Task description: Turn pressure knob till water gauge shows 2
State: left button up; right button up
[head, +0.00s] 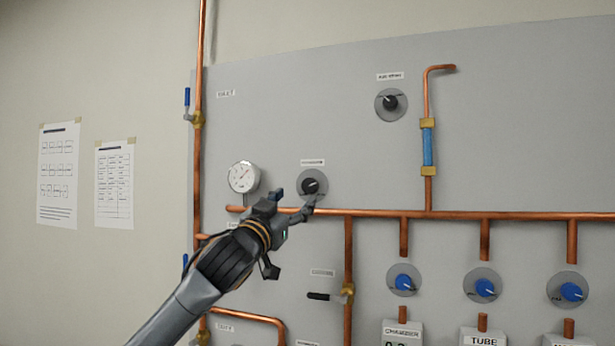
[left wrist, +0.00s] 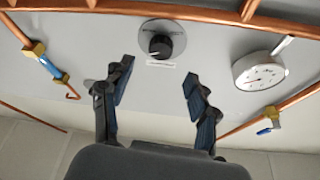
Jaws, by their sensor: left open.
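The round white water gauge (head: 242,177) is on the grey panel. Its needle shows, but the numbers are too small to read. It also shows in the left wrist view (left wrist: 259,71). To its right is a black knob on a grey disc (head: 312,185), under a small label I cannot read; I take it as the pressure knob. It also shows in the left wrist view (left wrist: 160,45). My left gripper (head: 294,200) is open and empty, just below and in front of the knob. In the left wrist view, its fingers (left wrist: 156,76) point toward the knob, one on each side, apart from it.
A copper pipe (head: 375,213) runs across the panel just below the knob. A similar black knob (head: 391,103) is higher on the right. Several blue knobs (head: 404,282) are lower right. A black-handled valve (head: 328,296) is below.

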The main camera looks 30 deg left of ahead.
aim_at(309, 185)
pick_arm(q)
jog(key=p+x, duration=0.3)
jog(key=x, duration=0.3)
jog(key=shift+w+r, duration=0.1)
jog(key=shift+r, duration=0.15)
jog(key=shift+w+a+p, duration=0.1)
jog(key=shift+w+p, duration=0.35)
jog(key=shift+w, duration=0.2)
jog(key=shift+c, duration=0.7)
jog(key=c, duration=1)
